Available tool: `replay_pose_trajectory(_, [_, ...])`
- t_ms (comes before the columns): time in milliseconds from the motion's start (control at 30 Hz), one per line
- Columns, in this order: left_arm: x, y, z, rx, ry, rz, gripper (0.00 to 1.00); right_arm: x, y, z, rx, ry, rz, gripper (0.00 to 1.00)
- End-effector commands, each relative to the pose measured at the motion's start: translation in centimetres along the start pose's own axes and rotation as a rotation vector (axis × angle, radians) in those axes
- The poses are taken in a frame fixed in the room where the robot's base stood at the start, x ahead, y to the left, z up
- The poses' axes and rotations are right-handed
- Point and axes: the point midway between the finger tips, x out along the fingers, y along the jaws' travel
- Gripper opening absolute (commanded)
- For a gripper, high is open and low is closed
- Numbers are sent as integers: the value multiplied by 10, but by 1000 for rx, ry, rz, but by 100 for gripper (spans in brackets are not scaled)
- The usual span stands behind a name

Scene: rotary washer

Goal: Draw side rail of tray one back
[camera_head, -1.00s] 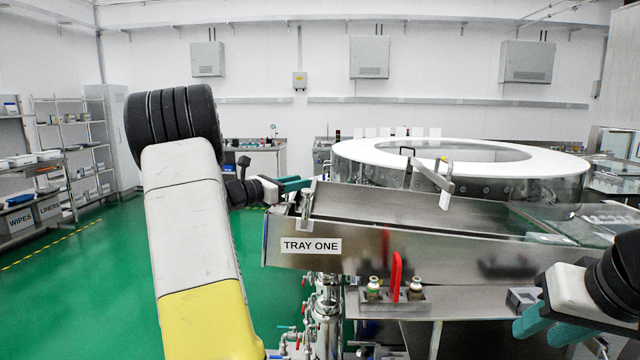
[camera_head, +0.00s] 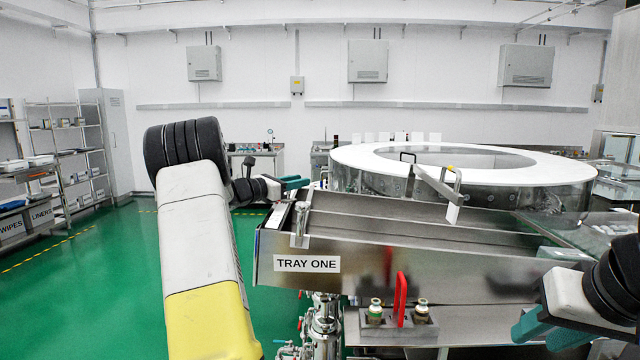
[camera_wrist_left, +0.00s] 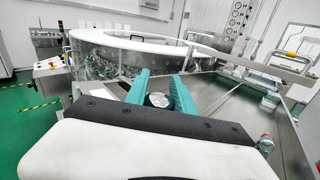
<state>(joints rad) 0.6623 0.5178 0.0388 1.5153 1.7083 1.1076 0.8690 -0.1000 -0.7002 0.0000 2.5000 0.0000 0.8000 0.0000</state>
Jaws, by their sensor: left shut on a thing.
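Tray one is a long steel tray (camera_head: 440,268) with a "TRAY ONE" label (camera_head: 307,263) on its front wall. A long, low metal side rail (camera_head: 400,229) appears to run lengthwise inside it. A small upright metal post (camera_head: 301,220) stands at the tray's left end. My left gripper (camera_head: 297,183) is at the far left corner of the tray. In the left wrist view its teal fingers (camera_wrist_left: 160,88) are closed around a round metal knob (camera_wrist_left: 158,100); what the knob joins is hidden. My right gripper (camera_head: 545,330) is at lower right, apart from the tray, its opening unclear.
A round washer with a white ring top (camera_head: 365,158) stands behind the tray. A flat bar with handles (camera_head: 436,184) reaches over the tray. A red handle (camera_head: 401,300) and small vials (camera_head: 375,312) stand in front. Green floor (camera_head: 90,290) is free at left.

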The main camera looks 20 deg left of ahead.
Motion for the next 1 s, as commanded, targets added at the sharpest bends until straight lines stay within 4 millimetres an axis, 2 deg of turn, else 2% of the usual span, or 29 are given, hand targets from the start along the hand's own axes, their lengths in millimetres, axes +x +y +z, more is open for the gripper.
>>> replay_pose_trajectory(133, [-1, 1, -1, -1, 2, 2, 0, 0, 0, 0, 0, 0, 0, 34])
replay_pose_trajectory(167, [-1, 1, -1, -1, 2, 2, 36, 0, 0, 0, 0, 0, 0, 34])
replay_pose_trajectory(233, [-1, 1, -1, -1, 2, 2, 49, 0, 0, 0, 0, 0, 0, 34])
replay_pose_trajectory(267, [-1, 1, 0, -1, 1, 2, 52, 0, 0, 0, 0, 0, 0, 34])
replay_pose_trajectory(633, [-6, 0, 0, -1, 1, 1, 52, 0, 0, 0, 0, 0, 0, 34])
replay_pose_trajectory(1000, [-64, 1, 0, -1, 1, 3, 52, 0, 0, 0, 0, 0, 0, 34])
